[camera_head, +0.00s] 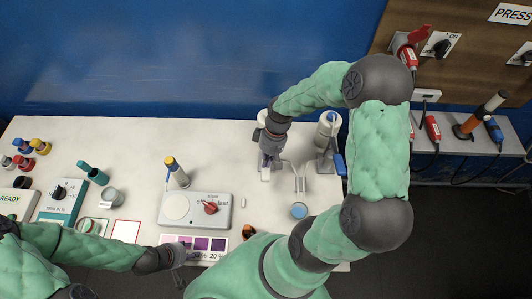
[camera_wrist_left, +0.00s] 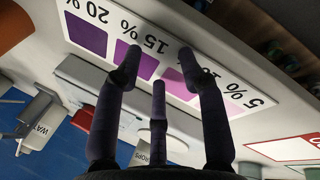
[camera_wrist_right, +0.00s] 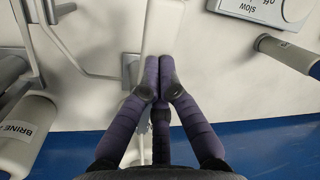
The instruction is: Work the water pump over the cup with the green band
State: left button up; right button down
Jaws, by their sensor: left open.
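The water pump's white bottle (camera_head: 262,117) stands at the back of the table, mostly hidden behind my right arm. My right gripper (camera_head: 267,172) points down in front of it. In the right wrist view its fingertips (camera_wrist_right: 164,80) are together at the end of a pale bar (camera_wrist_right: 161,30); I cannot tell whether they touch it. A round cup with green on it (camera_head: 92,227) appears to be on the green-edged square at the left, partly hidden by my left arm. My left gripper (camera_head: 178,255) is open and empty over the purple colour chart (camera_head: 203,244).
The brine bottle (camera_head: 327,127) stands right of my right gripper, with bent tubes (camera_head: 299,178) and a blue-topped cup (camera_head: 299,211) nearby. A stirrer box with a red knob (camera_head: 211,207) lies in the middle. A grey cup (camera_head: 112,196) and a red-edged square (camera_head: 126,230) are at left.

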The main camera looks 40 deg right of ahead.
pick_arm(q)
notch_tip(320, 180, down, 3)
jog(key=shift+a+r+b, duration=0.1)
jog(key=shift+r+b, duration=0.1)
jog(key=shift+b, duration=0.75)
pick_arm(e)
jog(key=x, duration=0.3)
jog(key=shift+s+d+f, duration=0.1)
jog(key=shift+s+f, duration=0.05)
jog(key=shift+s, duration=0.15)
jog(key=shift+d+f, duration=0.1)
jog(key=shift+d, duration=0.05)
pick_arm(q)
jog(key=shift+d, duration=0.2)
pick_arm(e)
jog(key=shift+w+d, duration=0.1)
pick_arm(q)
notch_tip(320, 180, up, 4)
jog(key=p, duration=0.4)
jog(key=shift+r, duration=0.2)
pick_arm(e)
jog(key=v, duration=0.4)
jog(key=w+a+v, duration=0.1)
jog(key=v, duration=0.1)
pick_arm(q)
jog(key=shift+f, duration=0.1)
pick_arm(e)
jog(key=shift+s, duration=0.1)
